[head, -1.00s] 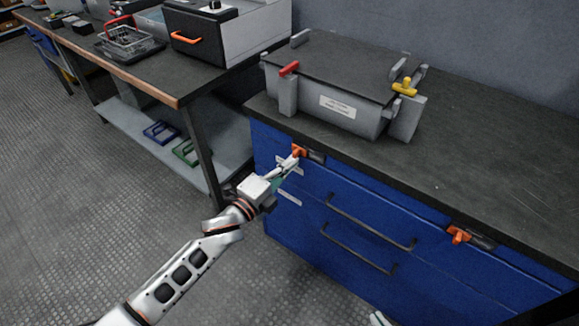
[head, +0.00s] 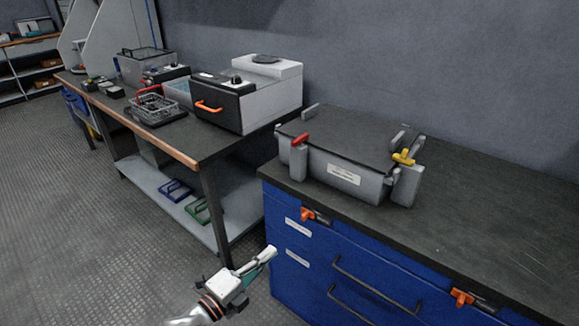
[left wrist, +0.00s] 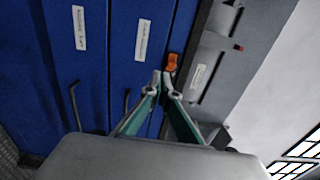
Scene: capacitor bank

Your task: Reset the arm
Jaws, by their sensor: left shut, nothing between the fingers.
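My left gripper (head: 268,254) is shut and empty. In the head view it is low in the middle, in front of the left end of the blue drawer cabinet (head: 292,283) and apart from it. In the left wrist view its fingertips (left wrist: 161,76) meet, with the blue drawer fronts (left wrist: 110,30) beyond them. An orange latch (head: 309,214) sits at the cabinet's upper left; an orange latch also shows just past the fingertips in the left wrist view (left wrist: 172,62). My right gripper is not in view.
A grey lidded box (head: 345,160) with red and yellow handles stands on the cabinet's dark top (head: 480,215). A second orange latch (head: 462,297) is to the right. A workbench (head: 150,135) with a wire basket (head: 156,110) stands left. Open floor (head: 90,230) lies at the left.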

